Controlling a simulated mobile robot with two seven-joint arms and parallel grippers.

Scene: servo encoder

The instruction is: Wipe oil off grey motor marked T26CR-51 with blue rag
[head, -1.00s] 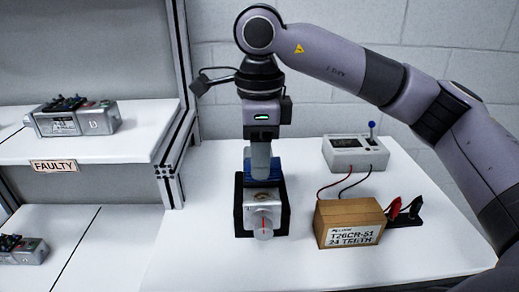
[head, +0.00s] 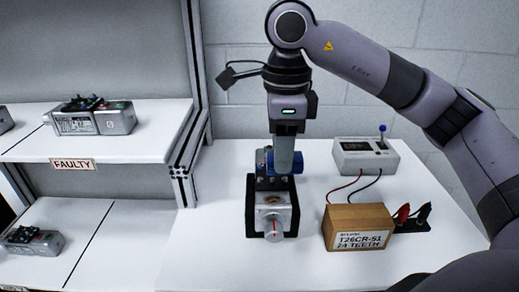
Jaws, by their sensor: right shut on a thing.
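The grey motor (head: 273,216) sits in a black cradle (head: 250,207) on the white bench. Its round shaft end with a red line faces me. A brown oily patch (head: 270,203) shows on its top. My right gripper (head: 284,168) reaches down from above at the motor's back end. It is shut on the blue rag (head: 264,160), which shows bunched beside and behind the fingers. The gripper hides part of the rag, and I cannot tell whether the rag touches the motor. My left gripper is out of view.
A cardboard box (head: 350,220) labelled T26CR-51, 24 TEETH stands right of the cradle. Behind it is a white meter (head: 365,157) with leads and red and black clips (head: 412,216). Left, a shelf (head: 120,150) marked FAULTY holds grey motors (head: 93,116). The bench front is clear.

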